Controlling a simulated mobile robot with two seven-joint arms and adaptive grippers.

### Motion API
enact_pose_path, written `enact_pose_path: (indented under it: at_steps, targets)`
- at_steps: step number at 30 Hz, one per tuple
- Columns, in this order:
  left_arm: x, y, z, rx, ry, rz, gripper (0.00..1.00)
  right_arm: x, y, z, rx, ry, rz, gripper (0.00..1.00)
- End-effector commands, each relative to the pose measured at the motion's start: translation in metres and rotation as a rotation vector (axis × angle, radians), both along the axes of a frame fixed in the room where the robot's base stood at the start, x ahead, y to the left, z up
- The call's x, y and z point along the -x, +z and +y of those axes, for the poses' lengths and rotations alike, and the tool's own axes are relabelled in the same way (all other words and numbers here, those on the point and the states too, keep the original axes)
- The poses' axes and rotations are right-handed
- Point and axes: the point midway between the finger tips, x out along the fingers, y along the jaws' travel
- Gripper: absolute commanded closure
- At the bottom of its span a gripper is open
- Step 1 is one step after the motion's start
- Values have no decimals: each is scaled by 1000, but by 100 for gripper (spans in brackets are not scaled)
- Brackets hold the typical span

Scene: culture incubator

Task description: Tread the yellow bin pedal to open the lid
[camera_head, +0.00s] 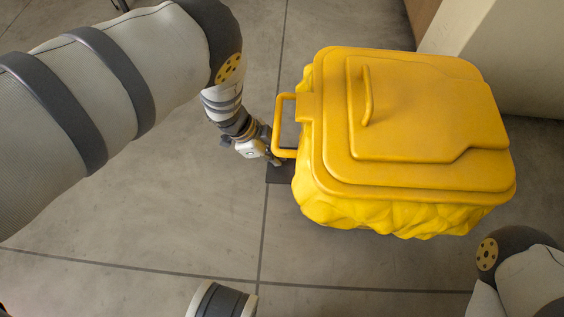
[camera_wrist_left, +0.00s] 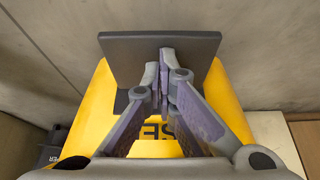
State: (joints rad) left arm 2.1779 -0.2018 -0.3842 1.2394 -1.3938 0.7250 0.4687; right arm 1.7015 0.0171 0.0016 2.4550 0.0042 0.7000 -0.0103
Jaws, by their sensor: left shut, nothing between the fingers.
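The yellow bin (camera_head: 425,110) stands on the floor in the head view, its lid (camera_head: 430,95) lying closed. A dark flat pedal (camera_head: 279,174) sticks out low at its left side, below a yellow side handle (camera_head: 280,112). My left gripper (camera_head: 276,161) points down beside the bin, right at the pedal. In the left wrist view the pedal (camera_wrist_left: 198,44) lies behind the fingertips, which are closed together and empty over its middle. I cannot tell whether they touch it. The bin's yellow front (camera_wrist_left: 95,110) shows behind the pedal with partly hidden lettering. My right gripper is out of view.
The tiled floor (camera_head: 170,200) left of and in front of the bin is clear. A pale wall or block (camera_head: 520,55) stands close behind the bin at the upper right. A dark object with lettering (camera_wrist_left: 52,148) shows at the lower left of the wrist view.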

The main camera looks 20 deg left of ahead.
Motion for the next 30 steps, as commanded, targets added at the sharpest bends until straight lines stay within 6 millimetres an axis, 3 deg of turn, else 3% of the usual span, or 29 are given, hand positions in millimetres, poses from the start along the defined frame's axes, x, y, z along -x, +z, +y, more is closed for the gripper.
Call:
enact_pose_path:
  at_steps: [8,17,23,30]
  targets:
    - [1,-6,0,0,-1,2,100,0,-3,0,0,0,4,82]
    - [1,-43,0,-1,0,4,100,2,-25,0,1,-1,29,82]
    - [1,-35,2,-2,1,1,100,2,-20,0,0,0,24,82]
    - [9,-24,29,-1,3,2,100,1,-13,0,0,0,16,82]
